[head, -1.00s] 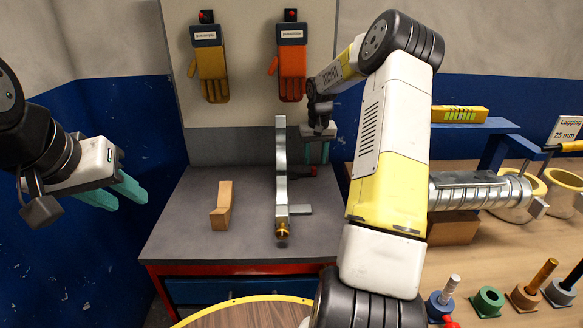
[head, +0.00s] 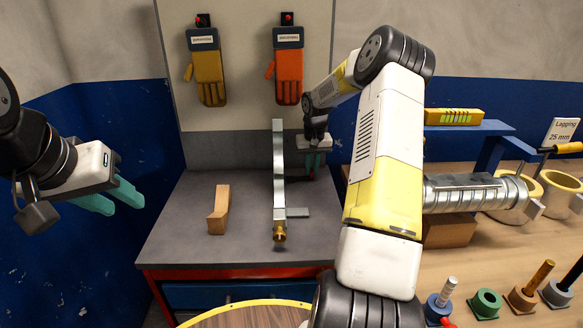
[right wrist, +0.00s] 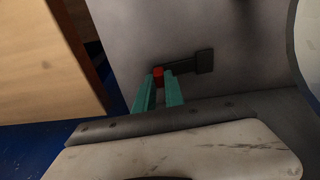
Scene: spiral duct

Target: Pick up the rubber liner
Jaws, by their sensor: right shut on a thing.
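My right gripper (head: 312,168) points down over the back right of the grey bench, right of the upright metal strip. In the right wrist view its teal fingers (right wrist: 160,78) are shut on the red end of a dark bar-shaped piece (right wrist: 190,66), which has a dark block at its other end. I cannot tell for sure whether this is the rubber liner; in the head view it is mostly hidden by the gripper. My left gripper (head: 126,207) is open and empty, left of the bench.
The metal strip (head: 279,175) with a brass end and a tan block (head: 218,210) are on the grey bench (head: 180,240). A spiral duct (head: 465,193) and several small coloured parts are on the wooden table (head: 450,262). Gloves (head: 289,72) hang behind. The bench's front left is clear.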

